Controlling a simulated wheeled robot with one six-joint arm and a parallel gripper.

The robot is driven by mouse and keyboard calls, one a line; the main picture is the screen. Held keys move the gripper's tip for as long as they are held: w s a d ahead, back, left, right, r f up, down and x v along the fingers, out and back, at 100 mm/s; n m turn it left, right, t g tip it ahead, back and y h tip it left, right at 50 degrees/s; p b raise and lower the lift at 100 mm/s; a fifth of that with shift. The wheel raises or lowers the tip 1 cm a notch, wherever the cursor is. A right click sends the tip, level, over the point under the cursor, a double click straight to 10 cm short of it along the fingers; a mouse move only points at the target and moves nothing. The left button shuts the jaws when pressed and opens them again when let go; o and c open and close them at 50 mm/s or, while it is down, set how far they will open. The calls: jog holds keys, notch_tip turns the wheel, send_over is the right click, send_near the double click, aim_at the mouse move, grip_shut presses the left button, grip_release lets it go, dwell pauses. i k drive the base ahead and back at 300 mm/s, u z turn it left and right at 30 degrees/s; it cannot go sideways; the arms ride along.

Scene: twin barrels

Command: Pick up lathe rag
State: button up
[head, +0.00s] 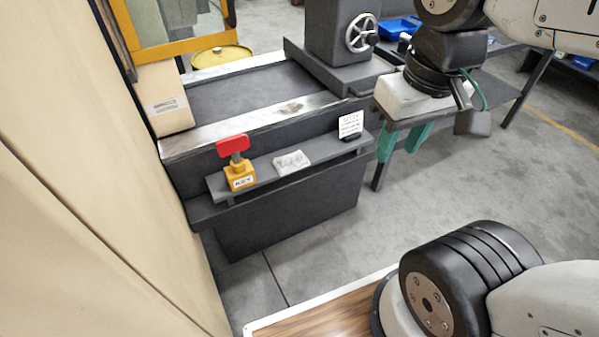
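The lathe rag (291,162) looks like a small crumpled pale grey-white cloth. It lies on the narrow dark grey shelf (262,173) along the front of the lathe, between a yellow block and a small white sign. My gripper (403,142) points downward to the right of the shelf's right end, apart from the rag. Its two teal fingers are spread, with nothing seen between them. The rag is in full view.
A yellow block with a red key-like top (238,166) stands left of the rag; the small white sign (350,124) stands right of it. The lathe bed (245,97) rises behind.

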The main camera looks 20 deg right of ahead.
aim_at(293, 162)
jog(key=z, duration=0.75)
jog(key=i, duration=0.6)
jog(key=u, duration=0.45)
